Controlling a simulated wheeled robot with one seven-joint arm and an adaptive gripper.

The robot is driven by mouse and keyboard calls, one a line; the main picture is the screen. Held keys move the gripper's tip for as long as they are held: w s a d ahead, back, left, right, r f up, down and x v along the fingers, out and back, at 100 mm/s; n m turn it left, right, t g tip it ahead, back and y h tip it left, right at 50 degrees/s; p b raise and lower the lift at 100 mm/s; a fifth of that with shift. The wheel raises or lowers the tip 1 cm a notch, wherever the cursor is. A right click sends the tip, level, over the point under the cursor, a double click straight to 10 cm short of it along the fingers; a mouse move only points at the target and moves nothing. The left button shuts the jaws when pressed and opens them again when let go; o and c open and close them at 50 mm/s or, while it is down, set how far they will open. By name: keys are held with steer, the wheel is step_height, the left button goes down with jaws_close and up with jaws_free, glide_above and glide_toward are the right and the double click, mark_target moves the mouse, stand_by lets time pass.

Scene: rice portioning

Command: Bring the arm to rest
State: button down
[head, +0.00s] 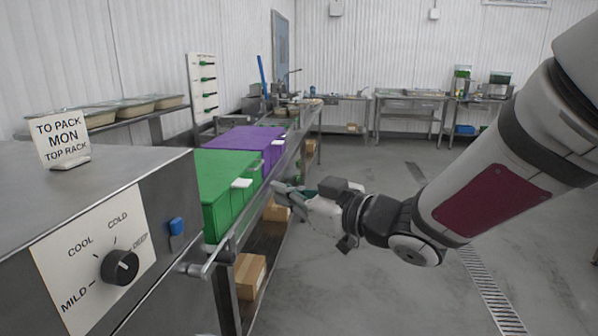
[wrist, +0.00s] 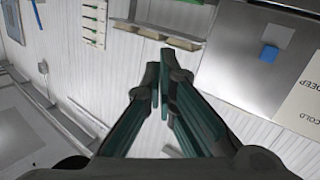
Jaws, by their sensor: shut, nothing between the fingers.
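My gripper (head: 280,190) is at the end of my arm, which reaches in from the right in the head view. It hangs in the air over the aisle side of the counter, to the right of the green box. In the wrist view my gripper (wrist: 163,62) has its fingers together at the tips, with nothing held. The wrist view is turned, showing the wall and the steel cabinet beyond the fingers.
A steel cabinet (head: 120,185) with a dial (head: 120,267) and blue latch stands close at the left. A green box (head: 222,180) and a purple box (head: 240,140) sit on the counter. Cardboard boxes (head: 250,275) lie below. The floor (head: 370,300) at right is open.

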steer(key=s+d+r+m+h+p, duration=0.15)
steer(key=s+d+m+h, duration=0.25)
steer(key=d+h, duration=0.45)
steer(key=s+d+r+m+h+p, duration=0.15)
steer(key=s+d+m+h, duration=0.3)
steer(key=d, duration=0.75)
steer(key=s+d+f+m+g+p, duration=0.1)
steer(key=s+m+g, duration=0.1)
steer(key=s, duration=0.9)
steer(key=s+d+f+m+g+p, duration=0.1)
steer(key=s+g, duration=0.3)
steer(key=s, duration=0.7)
steer(key=shift+s+d+f+m+g+p, duration=0.15)
steer(key=shift+f+m+g+p, duration=0.25)
steer(key=shift+p, duration=0.3)
